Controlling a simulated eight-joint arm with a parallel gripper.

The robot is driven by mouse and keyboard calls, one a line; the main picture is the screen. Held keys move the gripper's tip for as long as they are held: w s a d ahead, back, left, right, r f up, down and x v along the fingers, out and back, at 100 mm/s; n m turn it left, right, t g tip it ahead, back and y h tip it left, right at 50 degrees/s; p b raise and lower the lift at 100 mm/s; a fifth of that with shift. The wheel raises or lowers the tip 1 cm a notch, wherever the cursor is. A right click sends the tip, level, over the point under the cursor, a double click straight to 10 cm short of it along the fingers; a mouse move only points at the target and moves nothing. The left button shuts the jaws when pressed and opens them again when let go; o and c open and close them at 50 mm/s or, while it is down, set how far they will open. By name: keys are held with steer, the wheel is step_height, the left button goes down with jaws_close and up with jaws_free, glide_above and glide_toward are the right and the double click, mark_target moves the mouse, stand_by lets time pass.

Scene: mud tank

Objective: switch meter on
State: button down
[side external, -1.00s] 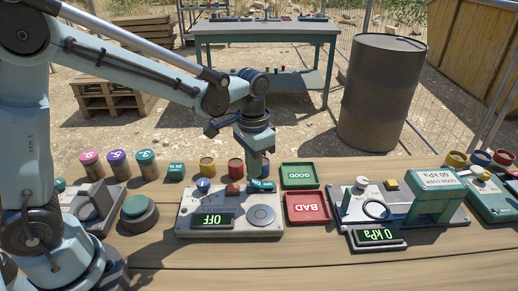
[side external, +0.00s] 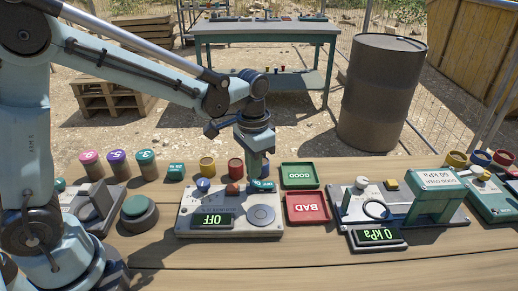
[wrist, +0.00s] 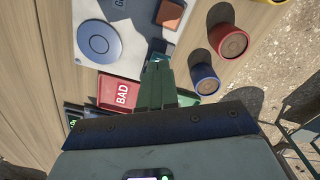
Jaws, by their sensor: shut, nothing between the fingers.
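A round grey pad (side external: 261,215) sits right of the display. My gripper (side external: 257,178) is shut and empty, pointing down at the teal block. In the wrist view the shut fingers (wrist: 157,68) overlap the teal block, hiding part of it; I cannot tell whether they touch.
A green GOOD tray (side external: 301,185) and a red BAD tray (side external: 290,210) lie right of the meter. Yellow and red pots (side external: 207,167) stand close behind. The front bench is clear.

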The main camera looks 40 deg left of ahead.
mark_target(253, 182)
steer(key=shift+f, duration=1.1)
stand_by(0.5)
steer(key=shift+r, duration=3.55)
steer(key=shift+s+a+r, duration=0.15)
steer(key=shift+s+r, duration=0.05)
steer(key=shift+s, duration=0.05)
steer(key=s+a+n+t, duration=0.1)
steer(key=s+a+t, duration=0.1)
steer(key=s, duration=0.3)
steer(key=s+a+r+n+t, duration=0.1)
steer(key=s+a+n+t, duration=0.1)
steer(key=s+t, duration=0.3)
steer(key=shift+a+r, duration=0.25)
steer(key=shift+a, duration=0.2)
